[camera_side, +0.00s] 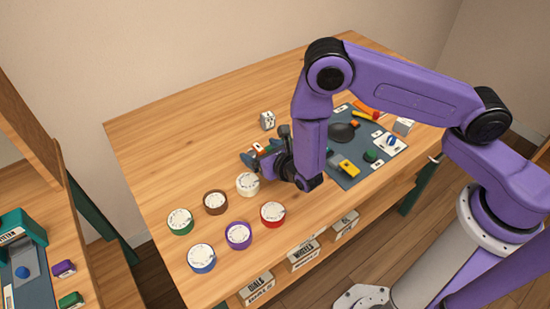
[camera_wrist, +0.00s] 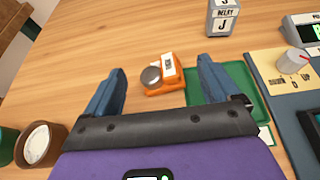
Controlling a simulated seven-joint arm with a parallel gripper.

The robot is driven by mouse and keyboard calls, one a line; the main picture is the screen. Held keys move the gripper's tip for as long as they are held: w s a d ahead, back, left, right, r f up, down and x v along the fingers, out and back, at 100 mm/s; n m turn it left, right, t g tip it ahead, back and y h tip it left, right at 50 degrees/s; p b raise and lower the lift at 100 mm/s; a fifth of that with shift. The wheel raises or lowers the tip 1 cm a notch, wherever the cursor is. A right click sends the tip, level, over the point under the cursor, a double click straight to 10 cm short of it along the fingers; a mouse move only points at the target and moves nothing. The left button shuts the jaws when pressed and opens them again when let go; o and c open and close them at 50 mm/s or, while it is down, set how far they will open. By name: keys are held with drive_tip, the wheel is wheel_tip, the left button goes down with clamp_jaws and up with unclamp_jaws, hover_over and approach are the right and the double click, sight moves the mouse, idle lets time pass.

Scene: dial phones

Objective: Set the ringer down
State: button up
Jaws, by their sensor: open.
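The ringer, an orange block with a silver dome and a white label (camera_wrist: 163,76), lies in the wrist view between my fingers. In the side view a bit of its orange (camera_side: 259,148) shows at my fingers. My gripper (camera_wrist: 162,68) is open, with one blue finger on each side of the ringer and a visible gap to each. In the side view my gripper (camera_side: 262,158) is low over the table. The ringer appears to rest on the wood, left of a green tray (camera_wrist: 237,80) partly hidden by my right finger. Contact beneath it is hard to see.
A grey relay box (camera_side: 268,120) stands behind the gripper. Several coloured round dials (camera_side: 238,235) stand at the front left. A dark mat (camera_side: 345,178) with parts lies right, partly behind my arm. The table's back left (camera_side: 180,130) is clear.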

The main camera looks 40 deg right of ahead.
drive_tip(key=v, duration=0.8)
drive_tip(key=shift+r, duration=0.1)
drive_tip(key=s+d+r+m+g+h, duration=0.45)
drive_tip(key=d+r+m+h, duration=0.25)
drive_tip(key=d+r+m, duration=0.65)
drive_tip(key=s+d+r+m+g+y, duration=0.1)
drive_tip(key=s+r+m+g+y, duration=0.1)
drive_tip(key=s, duration=0.8)
drive_tip(key=s+d+r+m+g+y, duration=0.1)
drive_tip(key=s+r+m+g+y, duration=0.2)
drive_tip(key=s+m+g+y, duration=0.2)
drive_tip(key=s+m+g, duration=0.1)
drive_tip(key=s+m, duration=0.2)
drive_tip(key=s, duration=0.3)
drive_tip(key=shift+g, duration=0.35)
